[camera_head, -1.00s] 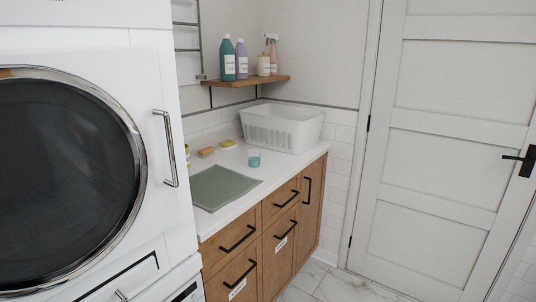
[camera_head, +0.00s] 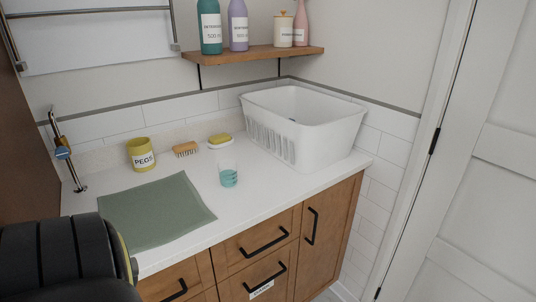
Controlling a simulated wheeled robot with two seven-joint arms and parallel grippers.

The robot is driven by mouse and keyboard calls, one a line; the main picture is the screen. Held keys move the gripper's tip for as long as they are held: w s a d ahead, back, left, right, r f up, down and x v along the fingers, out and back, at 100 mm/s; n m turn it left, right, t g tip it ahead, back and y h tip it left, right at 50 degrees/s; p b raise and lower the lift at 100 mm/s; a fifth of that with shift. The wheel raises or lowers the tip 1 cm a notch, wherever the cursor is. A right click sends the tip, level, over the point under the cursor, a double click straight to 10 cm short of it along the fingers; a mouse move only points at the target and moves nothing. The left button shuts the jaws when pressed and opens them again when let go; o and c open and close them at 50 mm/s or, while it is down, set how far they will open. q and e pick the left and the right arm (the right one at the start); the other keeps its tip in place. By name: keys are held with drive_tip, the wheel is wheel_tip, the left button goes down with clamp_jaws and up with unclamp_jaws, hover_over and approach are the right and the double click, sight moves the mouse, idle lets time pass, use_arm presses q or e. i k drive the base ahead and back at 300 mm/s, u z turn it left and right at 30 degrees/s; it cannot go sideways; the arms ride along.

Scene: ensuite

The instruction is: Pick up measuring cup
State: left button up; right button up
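The measuring cup (camera_head: 228,176) is a small clear cup with teal in its lower part. It stands upright on the white countertop (camera_head: 262,205), near the middle, to the right of a green cloth mat (camera_head: 155,211). Nothing touches it. A dark ridged part of my own arm fills the lower left corner and covers the near left end of the counter. Neither gripper's fingers show in the head view.
A white basket (camera_head: 310,125) stands right of the cup. Behind are a yellow-green PEGS pot (camera_head: 141,155), a brush (camera_head: 185,150) and a soap dish (camera_head: 220,142). A wooden shelf (camera_head: 255,53) with bottles hangs above. Bare counter lies in front of the cup.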

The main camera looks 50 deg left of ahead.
sight(228, 174)
drive_tip(key=i, duration=0.75)
drive_tip(key=u, duration=2.55)
